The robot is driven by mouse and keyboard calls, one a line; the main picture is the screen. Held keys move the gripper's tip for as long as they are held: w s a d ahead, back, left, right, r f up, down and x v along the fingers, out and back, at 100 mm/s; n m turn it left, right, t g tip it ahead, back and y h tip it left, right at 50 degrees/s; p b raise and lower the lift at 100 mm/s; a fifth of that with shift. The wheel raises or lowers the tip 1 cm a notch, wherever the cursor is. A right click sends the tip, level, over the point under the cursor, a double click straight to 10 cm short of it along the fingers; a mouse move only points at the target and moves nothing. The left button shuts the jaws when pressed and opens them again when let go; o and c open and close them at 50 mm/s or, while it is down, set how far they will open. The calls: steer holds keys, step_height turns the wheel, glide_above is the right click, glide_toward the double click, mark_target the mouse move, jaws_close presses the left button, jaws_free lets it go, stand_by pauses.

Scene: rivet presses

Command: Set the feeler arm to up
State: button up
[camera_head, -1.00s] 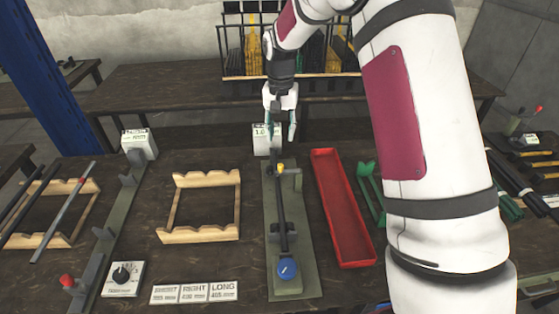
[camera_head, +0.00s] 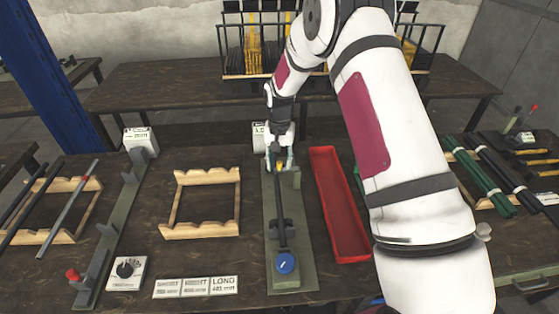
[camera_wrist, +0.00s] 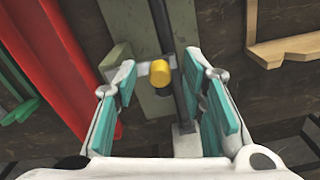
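The green press fixture (camera_head: 302,250) lies along the table with a dark rod (camera_head: 281,215) on it and a blue knob (camera_head: 285,263) at its near end. A small arm with a yellow tip, which looks like the feeler arm (camera_head: 279,168), is at the far end. In the wrist view its yellow tip (camera_wrist: 160,71) shows beside the rod, on a short grey lever. My gripper (camera_head: 279,163) is open and empty above it. In the wrist view the teal-padded fingers (camera_wrist: 164,95) stand on either side of the tip and rod, with no visible contact.
A red tray (camera_head: 339,205) lies just right of the fixture. A wooden rack (camera_head: 201,229) stands left, with label plates (camera_head: 196,287) in front. A second green fixture (camera_head: 106,240) is farther left. A white display box (camera_head: 259,136) stands behind the fixture.

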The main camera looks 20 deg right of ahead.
mark_target(298, 168)
jaws_close()
steer(key=shift+d+r, duration=0.1)
steer(key=y, duration=0.1)
steer(key=d+r+y, duration=0.1)
steer(key=shift+s+d+t+y, duration=0.1)
steer(key=shift+d+t+y, duration=0.1)
steer(key=shift+t+y, duration=0.1)
steer(key=d+y, duration=0.1)
steer(key=r+y, duration=0.1)
steer(key=y, duration=0.1)
steer(key=shift+s+d+r+t, duration=0.1)
steer(key=shift+s+d+t, duration=0.05)
steer(key=shift+d+t, duration=0.2)
steer(key=d+y+b, duration=0.1)
steer(key=y, duration=0.1)
steer(key=d+t+y+b, duration=0.1)
steer(key=d+y, duration=0.1)
steer(key=y, duration=0.1)
steer(key=shift+s+r, duration=0.15)
steer(key=shift+s, duration=0.05)
steer(key=shift+s+d+f+t+y+b, duration=0.2)
steer(key=shift+d+y+b, duration=0.55)
steer(key=shift+y+b, duration=0.45)
steer(key=shift+s+d+f+t+y+b, duration=0.1)
steer(key=shift+s+d+t+y+b, duration=0.1)
steer(key=shift+d+y+b, duration=0.9)
steer(key=shift+a+y, duration=0.35)
steer(key=shift+y, duration=0.05)
